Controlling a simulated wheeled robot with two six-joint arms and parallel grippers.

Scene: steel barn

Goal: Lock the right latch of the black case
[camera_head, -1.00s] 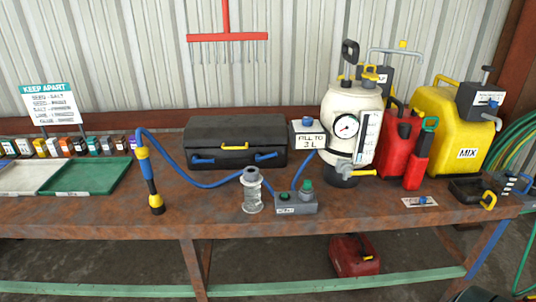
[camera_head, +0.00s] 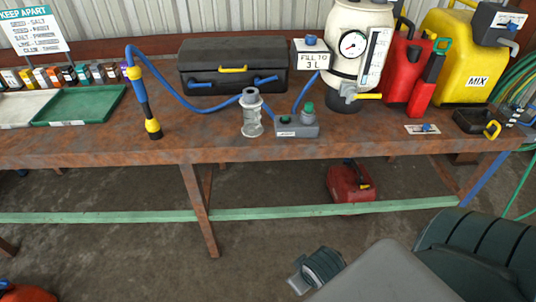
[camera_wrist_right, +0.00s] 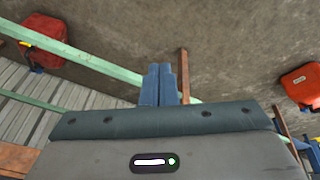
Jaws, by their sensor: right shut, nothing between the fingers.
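The black case (camera_head: 190,68) stands closed at the back of the rusty bench, with a yellow handle (camera_head: 232,69) on its front. Its blue right latch (camera_head: 267,79) slants up toward the right. Its blue left latch (camera_head: 201,85) lies nearer level. My right gripper (camera_head: 297,284) is low in front of the bench, well below and apart from the case. In the right wrist view its two blue fingers (camera_wrist_right: 155,86) are together and empty, over the floor and the green rail. The case is out of that view. My left gripper is not in view.
A blue hose runs in front of the case from a yellow-and-black wand (camera_head: 146,104). A clear jar (camera_head: 251,114) and a grey button box (camera_head: 297,127) stand before the right latch. A white tank (camera_head: 352,42) and red canister (camera_head: 400,75) are to the right.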

